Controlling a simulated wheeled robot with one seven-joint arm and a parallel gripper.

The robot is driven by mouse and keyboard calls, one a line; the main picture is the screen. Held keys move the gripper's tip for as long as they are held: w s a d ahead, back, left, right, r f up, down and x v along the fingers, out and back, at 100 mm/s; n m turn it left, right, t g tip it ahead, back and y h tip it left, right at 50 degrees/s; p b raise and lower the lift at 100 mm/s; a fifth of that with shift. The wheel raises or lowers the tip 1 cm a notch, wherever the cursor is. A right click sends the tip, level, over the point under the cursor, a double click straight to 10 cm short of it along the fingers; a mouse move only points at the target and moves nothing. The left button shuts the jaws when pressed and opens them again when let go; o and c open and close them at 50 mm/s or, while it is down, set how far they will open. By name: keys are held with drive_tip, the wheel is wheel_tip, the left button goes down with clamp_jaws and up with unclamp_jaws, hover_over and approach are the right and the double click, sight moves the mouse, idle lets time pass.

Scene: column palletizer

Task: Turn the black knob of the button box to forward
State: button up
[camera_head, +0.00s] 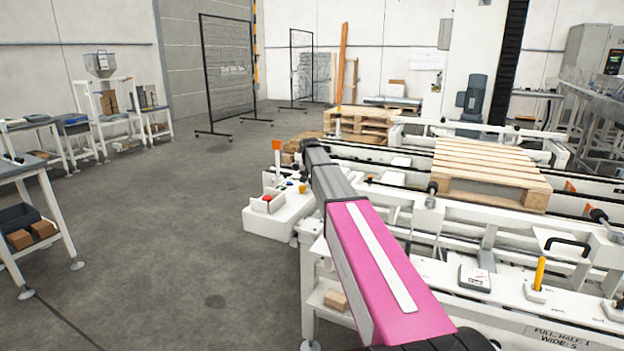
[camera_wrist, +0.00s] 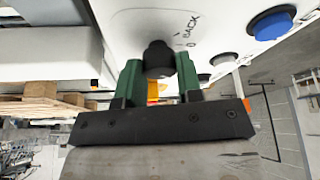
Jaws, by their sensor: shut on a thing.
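The black knob (camera_wrist: 158,54) stands out from the white face of the button box (camera_wrist: 222,20) in the wrist view. The green fingers of my gripper (camera_wrist: 158,72) are on either side of the knob, shut on it. The word BACK and a 0 are printed on the panel beside the knob. The rest of the knob's lettering is hidden or too small to read, so its exact setting cannot be told. In the head view my pink and grey arm reaches forward and hides the gripper and the knob.
A blue button (camera_wrist: 272,22) and a pale button (camera_wrist: 223,59) sit right of the knob. In the head view a red button (camera_head: 267,199) is on a low white housing left of my arm. A wooden pallet (camera_head: 490,165) lies on the conveyor at right.

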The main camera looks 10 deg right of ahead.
drive_tip(key=shift+m+h, duration=0.3)
drive_tip(key=shift+m, duration=0.3)
drive_tip(key=o, duration=0.9)
drive_tip(key=shift+o, duration=0.2)
drive_tip(key=shift+r, duration=0.15)
drive_tip(key=v, duration=1)
drive_tip(key=shift+r, duration=0.3)
drive_tip(key=shift+s, duration=0.1)
